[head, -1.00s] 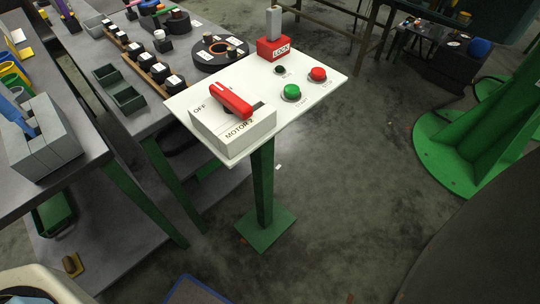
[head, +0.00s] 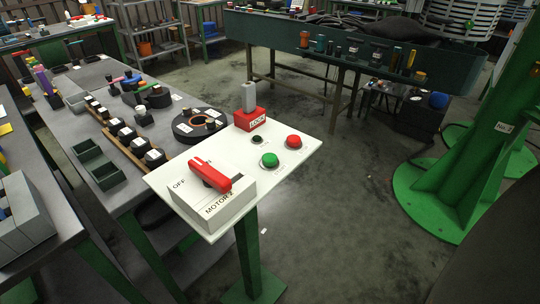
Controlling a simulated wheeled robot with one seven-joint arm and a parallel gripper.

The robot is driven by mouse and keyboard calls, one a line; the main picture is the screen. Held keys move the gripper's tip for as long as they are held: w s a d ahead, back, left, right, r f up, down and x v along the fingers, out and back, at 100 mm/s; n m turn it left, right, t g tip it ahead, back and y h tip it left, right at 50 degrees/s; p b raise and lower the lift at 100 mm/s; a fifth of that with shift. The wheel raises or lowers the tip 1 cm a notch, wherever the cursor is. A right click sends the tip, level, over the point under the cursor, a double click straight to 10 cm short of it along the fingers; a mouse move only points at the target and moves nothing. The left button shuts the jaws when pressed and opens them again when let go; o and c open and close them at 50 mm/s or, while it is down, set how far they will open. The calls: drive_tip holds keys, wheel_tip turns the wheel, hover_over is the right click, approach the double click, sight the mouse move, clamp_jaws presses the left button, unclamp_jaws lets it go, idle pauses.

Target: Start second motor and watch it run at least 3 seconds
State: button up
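The white control panel (head: 270,168) stands on a green post in the middle of the head view. A box labelled MOTOR 2 (head: 233,204) sits at its near left, with a red rotary handle (head: 211,175) on top and the word OFF printed at its left side. A green button (head: 269,160) and a red button (head: 293,141) are on the panel's right part. A small dark round piece (head: 257,139) is behind the green button. A red block labelled LOCK (head: 250,120) with a grey upright piece (head: 248,97) stands at the back. My gripper is not in view.
Work tables at left hold dark green bins (head: 104,175), a black ring-shaped part (head: 181,126) and several small labelled parts. A green machine base (head: 440,195) stands at right. A long bench (head: 289,40) crosses the back. Open floor lies between.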

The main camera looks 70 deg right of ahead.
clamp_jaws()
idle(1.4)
